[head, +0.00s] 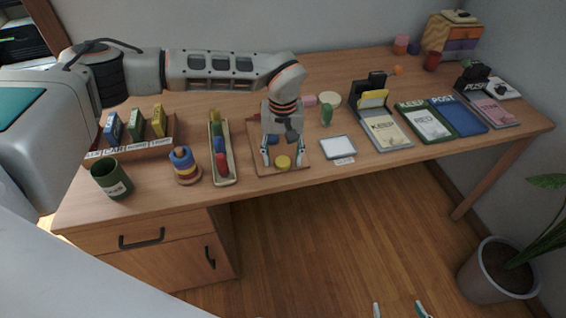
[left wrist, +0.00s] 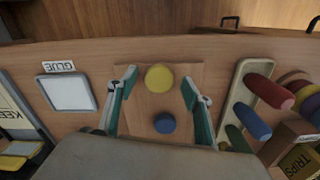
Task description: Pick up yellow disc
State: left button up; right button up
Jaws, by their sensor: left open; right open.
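The yellow disc (head: 283,162) lies flat on a square wooden board (head: 255,150) near the front edge of the desk. My left gripper (head: 282,157) points down over the board, open, with one finger on either side of the disc in the picture. In the left wrist view the yellow disc (left wrist: 159,77) shows between the open fingertips (left wrist: 158,84), with a gap on both sides. I cannot tell the fingers' exact height above the board. My right gripper (head: 399,309) is open and empty at the bottom edge of the head view, in front of the desk.
A blue disc (left wrist: 164,123) lies on the board behind the yellow one. Left of the board are a tray of coloured pegs (head: 231,178), a ring stacker (head: 185,168) and a green cup (head: 111,180). A white square pad (head: 338,147) lies to the right.

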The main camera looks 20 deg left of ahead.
pick_arm(q)
jog(key=shift+f, duration=0.4)
jog(key=c, duration=0.9)
jog(key=shift+o, duration=0.2)
jog(key=shift+r, duration=0.1)
